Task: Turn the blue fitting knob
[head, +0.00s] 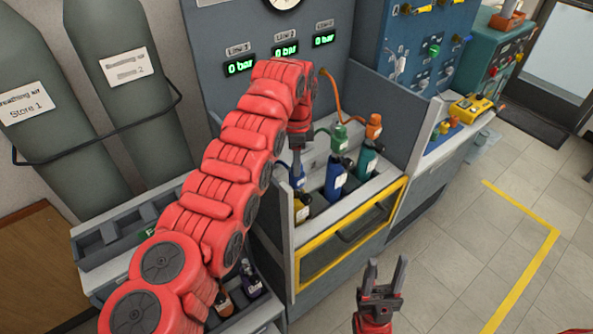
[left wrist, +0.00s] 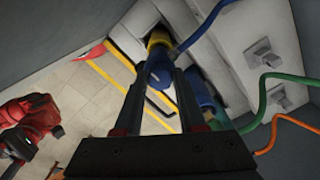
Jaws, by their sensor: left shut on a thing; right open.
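The blue fitting knob (left wrist: 159,72) sits between the fingertips of my left gripper (left wrist: 160,82) in the left wrist view, with a yellow part beyond it and a blue hose leading off. My left gripper (head: 297,172) is shut on this knob, reaching down into the bench bay in the head view; the arm and fingers hide much of the knob there. My right gripper (head: 384,278) is open and empty, in front of the bench, apart from it. It also shows at the left of the left wrist view (left wrist: 22,130).
A green fitting (head: 340,138) and an orange fitting (head: 374,126) stand beside it on bottles, with hoses to the panel. A yellow-framed guard (head: 350,232) closes the bay's front. Displays above read 0 bar (head: 285,49). Grey cylinders (head: 60,110) stand left. The floor (head: 450,245) at right is clear.

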